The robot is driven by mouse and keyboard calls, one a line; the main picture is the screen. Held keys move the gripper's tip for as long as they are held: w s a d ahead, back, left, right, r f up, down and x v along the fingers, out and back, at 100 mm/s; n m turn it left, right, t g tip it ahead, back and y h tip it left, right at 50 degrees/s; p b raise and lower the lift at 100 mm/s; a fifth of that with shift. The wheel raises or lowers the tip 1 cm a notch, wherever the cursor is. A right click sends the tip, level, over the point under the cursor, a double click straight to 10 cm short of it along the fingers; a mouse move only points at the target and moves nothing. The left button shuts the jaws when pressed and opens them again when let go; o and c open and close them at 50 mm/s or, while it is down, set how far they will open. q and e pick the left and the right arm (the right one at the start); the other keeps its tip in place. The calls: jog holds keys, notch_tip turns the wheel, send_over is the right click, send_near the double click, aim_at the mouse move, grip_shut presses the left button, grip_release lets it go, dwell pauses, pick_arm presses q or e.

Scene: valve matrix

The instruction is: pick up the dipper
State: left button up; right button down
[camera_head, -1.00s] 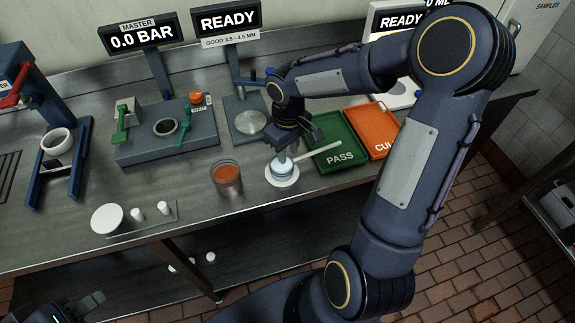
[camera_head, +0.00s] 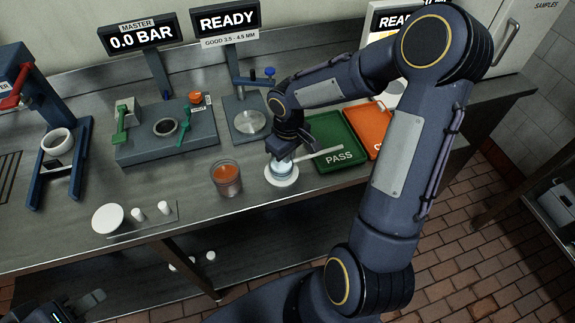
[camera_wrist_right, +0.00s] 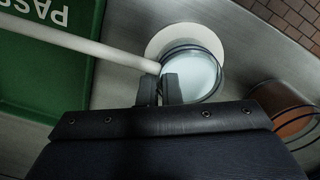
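The dipper is a small clear-rimmed cup (camera_head: 283,168) with a long pale handle (camera_head: 322,153) that points right over the PASS tray. It stands on a round white saucer (camera_head: 281,180). In the right wrist view the cup (camera_wrist_right: 198,72) and handle (camera_wrist_right: 80,42) show from above. My right gripper (camera_wrist_right: 160,90) is down at the cup's rim beside the handle's root. Its fingers are close together and look shut on the rim, one over the cup and one outside; the contact is partly hidden. My left gripper (camera_head: 75,308) is low at the bottom left, mostly cut off.
An orange-filled glass (camera_head: 226,178) stands just left of the saucer. The green PASS tray (camera_head: 335,142) and an orange tray (camera_head: 372,125) lie to the right. A green-levered fixture (camera_head: 165,130) is behind left. A white disc (camera_head: 107,218) and small white cylinders lie front left.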

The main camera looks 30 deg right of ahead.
jog(key=shift+r, duration=0.1)
jog(key=shift+r, duration=0.55)
jog(key=a+r, duration=0.1)
jog(key=r, duration=0.1)
jog(key=a+r+b, duration=0.1)
jog(key=a+r, duration=0.1)
jog(key=r, duration=0.1)
jog(key=a+r, duration=0.2)
jog(key=r, duration=0.1)
jog(key=shift+s+a, duration=0.1)
jog(key=shift+a, duration=0.15)
jog(key=a+r+b, duration=0.2)
jog(key=a+r, duration=0.1)
jog(key=a, duration=0.5)
jog(key=shift+s+a+r, duration=0.3)
jog(key=shift+s, duration=0.1)
